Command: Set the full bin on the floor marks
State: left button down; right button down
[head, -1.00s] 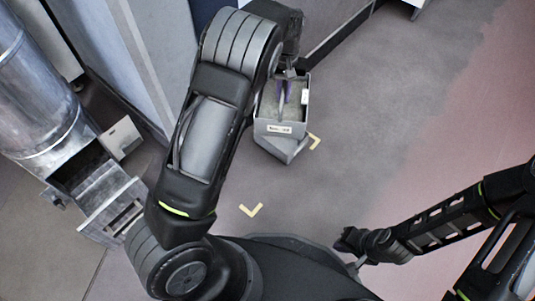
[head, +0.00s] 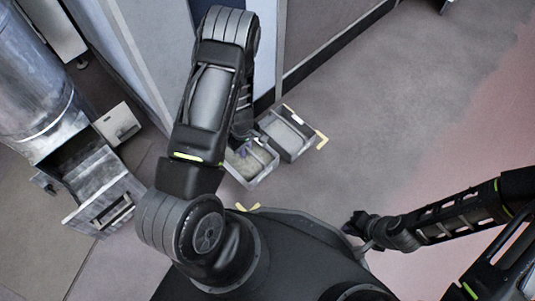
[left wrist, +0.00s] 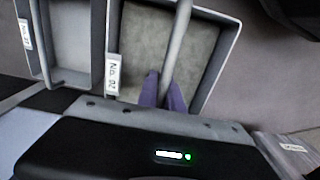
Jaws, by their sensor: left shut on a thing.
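A grey bin (head: 265,176) with a grey-green, rough-looking fill is held by its bar handle in my left gripper (head: 243,153). In the left wrist view, the purple fingers (left wrist: 163,92) are shut on the bar handle (left wrist: 178,45) of this bin, which has a white label (left wrist: 113,74). A second grey bin (head: 290,136) stands beside it, up and right, inside a yellow corner mark (head: 322,140). Another yellow mark (head: 246,207) is partly hidden by my body. I cannot tell whether the held bin touches the floor. My right gripper (head: 360,232) is far from the bins; its fingers are unclear.
A metal chute (head: 100,190) and a large cylinder (head: 35,85) stand at the left. A wall panel with a dark base edge (head: 335,48) runs behind the bins. The floor to the right is clear.

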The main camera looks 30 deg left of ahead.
aim_at(247, 162)
pick_arm(q)
jog(key=shift+f+b, duration=1.4)
jog(key=shift+f, duration=1.7)
jog(key=shift+f, duration=0.1)
jog(key=shift+f+b, duration=0.9)
jog(key=shift+f, duration=0.85)
jog(key=shift+f, duration=0.15)
jog(key=c, duration=1.5)
grip_release()
